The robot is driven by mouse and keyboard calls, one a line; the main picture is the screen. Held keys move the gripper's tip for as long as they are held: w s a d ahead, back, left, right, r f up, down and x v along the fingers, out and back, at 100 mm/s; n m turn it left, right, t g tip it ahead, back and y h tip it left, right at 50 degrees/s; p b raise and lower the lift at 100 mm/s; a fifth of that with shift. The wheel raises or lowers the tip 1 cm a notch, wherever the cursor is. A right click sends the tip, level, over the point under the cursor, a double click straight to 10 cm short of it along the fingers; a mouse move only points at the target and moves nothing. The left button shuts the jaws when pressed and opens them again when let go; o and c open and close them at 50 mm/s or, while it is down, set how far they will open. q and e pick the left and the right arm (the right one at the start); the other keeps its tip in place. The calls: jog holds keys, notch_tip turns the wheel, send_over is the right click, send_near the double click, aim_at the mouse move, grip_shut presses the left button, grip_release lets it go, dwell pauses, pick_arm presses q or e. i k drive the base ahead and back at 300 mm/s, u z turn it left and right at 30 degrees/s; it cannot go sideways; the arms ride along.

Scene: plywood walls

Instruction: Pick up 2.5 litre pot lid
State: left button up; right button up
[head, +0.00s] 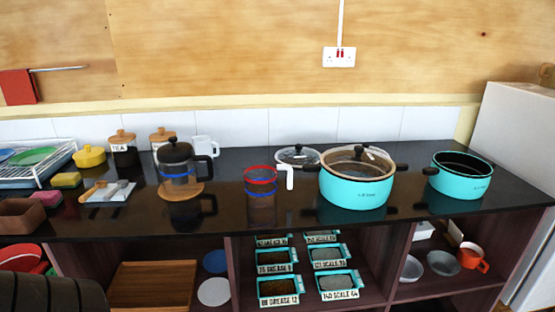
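Two glass lids show in the head view. One glass lid (297,156) with a dark knob lies flat on the black counter, behind and left of the large turquoise pot. The other glass lid (345,166), with a tan rim, sits on the large turquoise pot (357,190). A smaller turquoise pot (461,180) stands to the right without a lid, its dark inside showing. The print on the pots is too small to read surely, so I cannot tell which lid is the 2.5 litre one. Neither of my grippers is in view.
A clear jug (261,182) with a white handle stands left of the large pot, in front of the loose lid. A black French press (177,165) is further left. Labelled trays (276,290) fill the shelf below. A white fridge (517,120) bounds the right.

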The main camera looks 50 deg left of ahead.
aim_at(296, 156)
jog(key=u, duration=1.95)
